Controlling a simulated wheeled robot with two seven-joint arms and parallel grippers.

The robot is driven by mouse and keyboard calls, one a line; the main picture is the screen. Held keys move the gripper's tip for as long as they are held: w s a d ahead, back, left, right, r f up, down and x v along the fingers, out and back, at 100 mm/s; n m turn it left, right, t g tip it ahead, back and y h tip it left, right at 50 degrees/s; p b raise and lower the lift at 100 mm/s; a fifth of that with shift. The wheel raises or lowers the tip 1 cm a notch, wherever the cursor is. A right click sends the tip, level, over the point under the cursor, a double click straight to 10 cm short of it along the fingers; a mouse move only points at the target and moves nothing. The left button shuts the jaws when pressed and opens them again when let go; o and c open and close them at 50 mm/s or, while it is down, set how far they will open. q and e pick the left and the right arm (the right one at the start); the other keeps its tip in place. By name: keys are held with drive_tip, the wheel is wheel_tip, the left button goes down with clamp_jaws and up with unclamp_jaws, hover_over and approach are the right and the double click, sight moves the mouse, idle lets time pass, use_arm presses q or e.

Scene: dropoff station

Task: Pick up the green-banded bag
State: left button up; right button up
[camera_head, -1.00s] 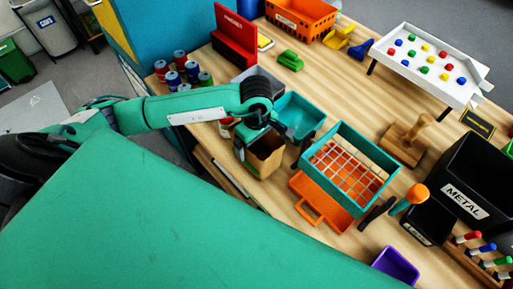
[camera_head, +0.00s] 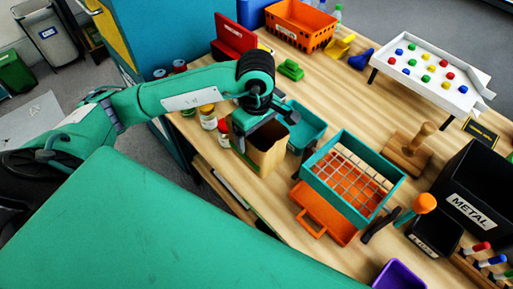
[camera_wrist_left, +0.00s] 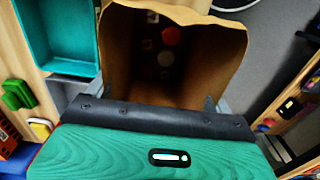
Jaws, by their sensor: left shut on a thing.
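A brown paper bag (camera_head: 270,158) is at the near edge of the wooden table, under my left gripper (camera_head: 252,140). The gripper is shut on the bag's upper side. In the left wrist view the bag (camera_wrist_left: 205,75) is open at the top, and its mouth lies just beyond the gripper's dark edge. A red round thing and some pale things show deep inside it. I cannot make out a green band, as the gripper covers part of the bag. My right gripper is not in view.
A teal bin (camera_head: 303,130) stands close behind the bag. A teal wire crate (camera_head: 395,193) sits on an orange tray (camera_head: 310,220) to the right. Jars (camera_head: 208,118) stand left of the bag. A black METAL bin (camera_head: 448,188) is at the right. Bare tabletop shows mid-table.

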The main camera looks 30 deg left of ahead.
use_arm(q)
wheel_tip(320, 180, up, 12)
drive_tip(key=b, duration=0.1)
drive_tip(key=shift+f, duration=0.1)
idle(1.4)
